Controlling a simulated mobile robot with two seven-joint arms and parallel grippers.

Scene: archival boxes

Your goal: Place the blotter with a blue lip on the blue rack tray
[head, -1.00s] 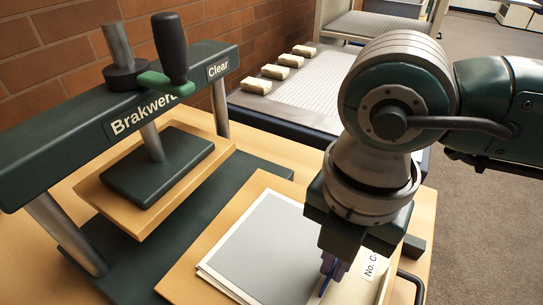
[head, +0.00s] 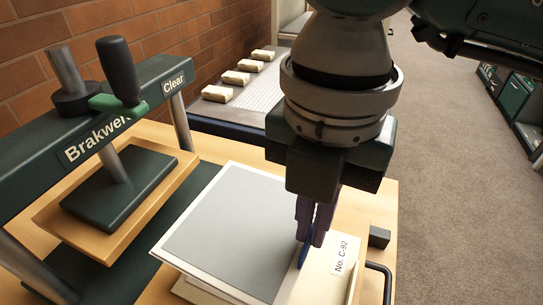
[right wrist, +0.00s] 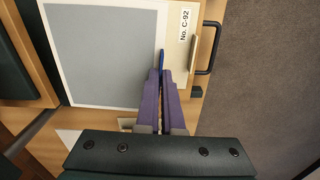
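The blotter (head: 235,225) is a flat grey sheet with a cream border, and it also fills the upper left of the right wrist view (right wrist: 105,50). Its blue lip (head: 302,256) is a small tab at its right edge. My right gripper (head: 308,238) has its purple fingers closed together on this lip; the fingers show in the right wrist view (right wrist: 166,80). The blotter appears slightly raised over a cream stack (head: 195,291). A perforated rack tray (head: 245,100) with a dark blue front edge stands at the back. My left gripper is not in view.
A dark green press (head: 130,185) lettered "Brakwerk" and "Clear" stands at the left, close to the blotter. Several beige blocks (head: 236,77) line the rack tray's left side. A "No. C-92" label (head: 342,256) and a dark handle (head: 385,280) lie right of the blotter.

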